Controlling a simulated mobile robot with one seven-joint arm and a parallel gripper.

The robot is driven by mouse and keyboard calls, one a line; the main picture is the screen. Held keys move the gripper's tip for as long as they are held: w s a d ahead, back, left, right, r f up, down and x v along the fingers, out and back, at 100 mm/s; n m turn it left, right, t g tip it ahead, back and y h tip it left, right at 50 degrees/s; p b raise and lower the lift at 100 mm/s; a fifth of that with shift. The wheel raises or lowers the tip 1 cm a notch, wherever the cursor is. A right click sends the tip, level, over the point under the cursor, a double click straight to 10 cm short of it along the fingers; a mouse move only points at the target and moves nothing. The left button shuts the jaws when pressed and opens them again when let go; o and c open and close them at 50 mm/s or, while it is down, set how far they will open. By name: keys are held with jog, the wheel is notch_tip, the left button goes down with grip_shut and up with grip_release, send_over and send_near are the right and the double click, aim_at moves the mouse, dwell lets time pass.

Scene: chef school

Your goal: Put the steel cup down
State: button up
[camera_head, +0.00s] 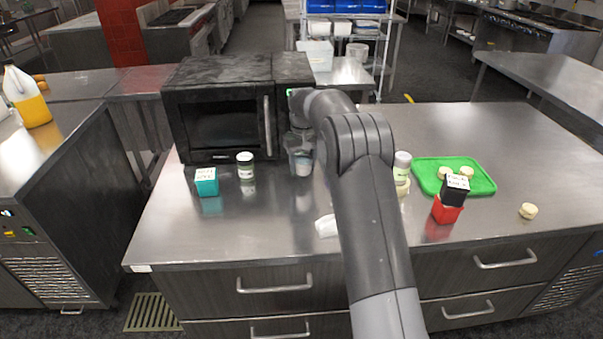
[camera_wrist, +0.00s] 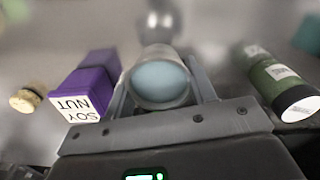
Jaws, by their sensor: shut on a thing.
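My gripper (camera_wrist: 160,98) is shut on a round steel cup (camera_wrist: 158,88) in the wrist view. The cup sits between the two fingers, and its pale blue end faces the camera. In the head view my gripper (camera_head: 300,142) points down in front of the black microwave, with the cup (camera_head: 301,164) at its tip, over the steel counter (camera_head: 270,222). I cannot tell whether the cup's bottom touches the counter.
In the wrist view a purple box (camera_wrist: 95,80) is close left of the cup and a green jar (camera_wrist: 280,82) is to the right. The microwave (camera_head: 222,120) stands behind. A teal box (camera_head: 206,186), red box (camera_head: 447,210) and green board (camera_head: 482,181) are on the counter. The front-left counter is clear.

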aim_at(301, 172)
jog(key=shift+w+a+f, duration=0.1)
jog(key=shift+a+f, duration=0.1)
jog(key=shift+f, duration=1.9)
jog(key=shift+f, duration=0.15)
jog(key=o, duration=1)
